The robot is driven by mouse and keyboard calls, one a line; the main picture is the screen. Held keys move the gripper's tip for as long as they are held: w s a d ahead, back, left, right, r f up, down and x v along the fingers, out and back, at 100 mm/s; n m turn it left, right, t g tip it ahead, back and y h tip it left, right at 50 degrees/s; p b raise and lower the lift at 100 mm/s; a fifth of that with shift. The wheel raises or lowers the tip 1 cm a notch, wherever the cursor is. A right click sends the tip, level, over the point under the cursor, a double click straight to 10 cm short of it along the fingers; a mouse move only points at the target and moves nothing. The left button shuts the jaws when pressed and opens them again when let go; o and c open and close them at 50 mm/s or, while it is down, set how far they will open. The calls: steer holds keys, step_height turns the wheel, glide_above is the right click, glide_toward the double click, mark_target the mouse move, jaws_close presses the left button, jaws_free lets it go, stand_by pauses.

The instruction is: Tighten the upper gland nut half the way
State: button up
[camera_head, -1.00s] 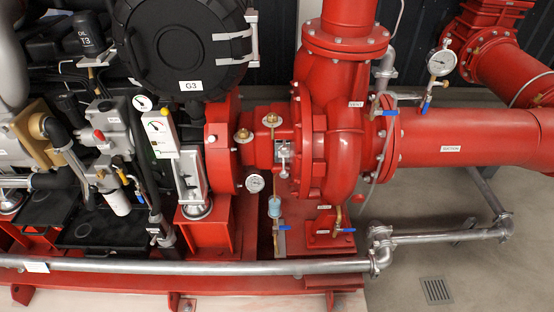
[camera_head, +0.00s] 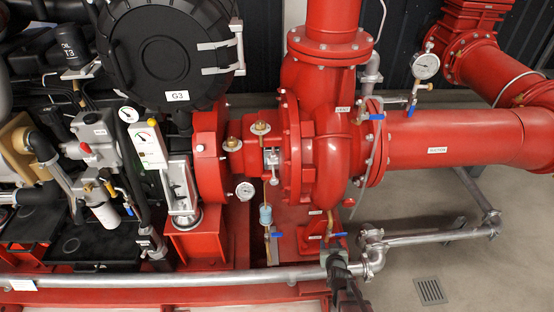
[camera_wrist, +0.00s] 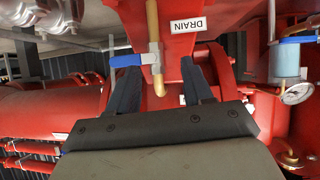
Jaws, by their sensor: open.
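A small silver fitting with bolts (camera_head: 271,158) sits at the shaft gap between the red bearing housing (camera_head: 213,155) and the red pump casing (camera_head: 320,150) in the head view. The gland nuts appear to be there, but they are too small to tell upper from lower. My gripper (camera_head: 335,258) is low in the head view, below and right of that fitting, beside the drain. In the wrist view my gripper (camera_wrist: 158,68) has its two dark fingers apart, with the brass drain pipe (camera_wrist: 153,35) showing between or beyond them. No gland nut is clear in the wrist view.
A blue-handled drain valve (camera_wrist: 127,61) and the DRAIN label (camera_wrist: 193,24) are close to the fingers. A gauge (camera_head: 245,191) and a clear blue cup (camera_head: 265,214) hang under the shaft. A grey pipe (camera_head: 200,276) runs along the front. Brass cups (camera_head: 260,128) stand above the shaft.

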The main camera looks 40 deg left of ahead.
steer(key=s+a+r+n+t+y, duration=0.1)
steer(key=s+a+r+t+y, duration=0.15)
steer(key=a+r, duration=0.75)
steer(key=m+t+y, duration=0.2)
steer(key=t+y, duration=0.2)
steer(key=y, duration=0.2)
glide_toward(274, 159)
steer(key=shift+h, duration=0.25)
steer(key=x, duration=1)
steer(key=shift+a+r, duration=0.15)
steer(key=c, duration=0.8)
